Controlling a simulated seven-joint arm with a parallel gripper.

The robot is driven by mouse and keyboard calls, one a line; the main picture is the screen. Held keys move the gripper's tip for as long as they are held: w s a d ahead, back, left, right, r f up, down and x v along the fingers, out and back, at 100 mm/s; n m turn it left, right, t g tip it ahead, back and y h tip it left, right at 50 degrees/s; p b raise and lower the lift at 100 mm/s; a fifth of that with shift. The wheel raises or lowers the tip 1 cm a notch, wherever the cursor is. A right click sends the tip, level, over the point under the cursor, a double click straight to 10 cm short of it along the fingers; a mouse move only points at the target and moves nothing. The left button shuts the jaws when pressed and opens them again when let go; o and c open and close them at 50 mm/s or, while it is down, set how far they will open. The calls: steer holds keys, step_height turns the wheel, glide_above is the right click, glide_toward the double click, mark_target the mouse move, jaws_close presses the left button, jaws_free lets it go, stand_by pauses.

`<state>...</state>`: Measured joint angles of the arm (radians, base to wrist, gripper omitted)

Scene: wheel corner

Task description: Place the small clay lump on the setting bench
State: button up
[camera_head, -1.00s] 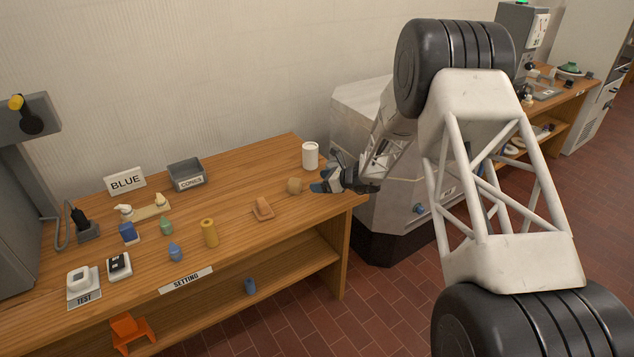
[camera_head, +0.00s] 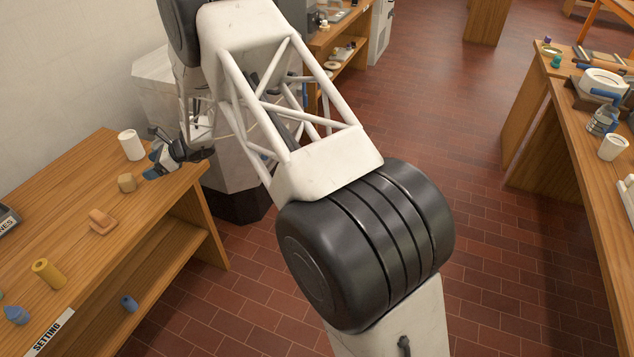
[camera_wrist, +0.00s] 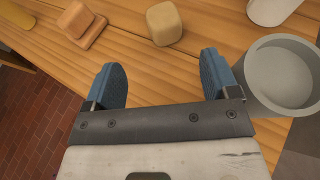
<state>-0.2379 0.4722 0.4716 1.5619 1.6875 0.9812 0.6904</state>
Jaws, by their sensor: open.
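The small clay lump (camera_head: 127,183), a tan block with rounded edges, rests on the setting bench (camera_head: 72,195) near its right end. In the wrist view the clay lump (camera_wrist: 164,24) lies just ahead of my gripper's fingertips, apart from them. My gripper (camera_head: 153,161) is at the right end of the bench, to the right of the lump. In the wrist view its blue fingers (camera_wrist: 163,72) stand wide apart with nothing between them.
A white cup (camera_head: 131,145) stands behind the lump. A grey round vessel (camera_wrist: 283,75) is close to my right finger in the wrist view. Another bench (camera_head: 560,150) stands across the red floor.

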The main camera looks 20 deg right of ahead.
steer(key=s+d+r+n+g+h, duration=0.1)
steer(key=s+d+r+n+h, duration=0.2)
steer(key=s+d+r+n, duration=0.55)
steer(key=s+d+r+n+g+h, duration=0.1)
steer(key=s+d+r+n+h, duration=0.15)
steer(key=s+d+r, duration=1.15)
steer(key=s+d+r+n+h, duration=0.2)
steer(key=s+d+n, duration=0.1)
steer(key=s, duration=0.9)
steer(key=s+d+r+n+t+h, duration=0.1)
steer(key=s+d+r+n+h, duration=0.2)
steer(key=s+d, duration=0.3)
steer(key=s+d+r+n+h, duration=0.2)
steer(key=s+d, duration=0.3)
steer(key=s, duration=1.2)
steer(key=shift+s+r+n+t+h, duration=0.15)
steer(key=shift+s+n+t+h, duration=0.2)
steer(key=shift+n, duration=0.25)
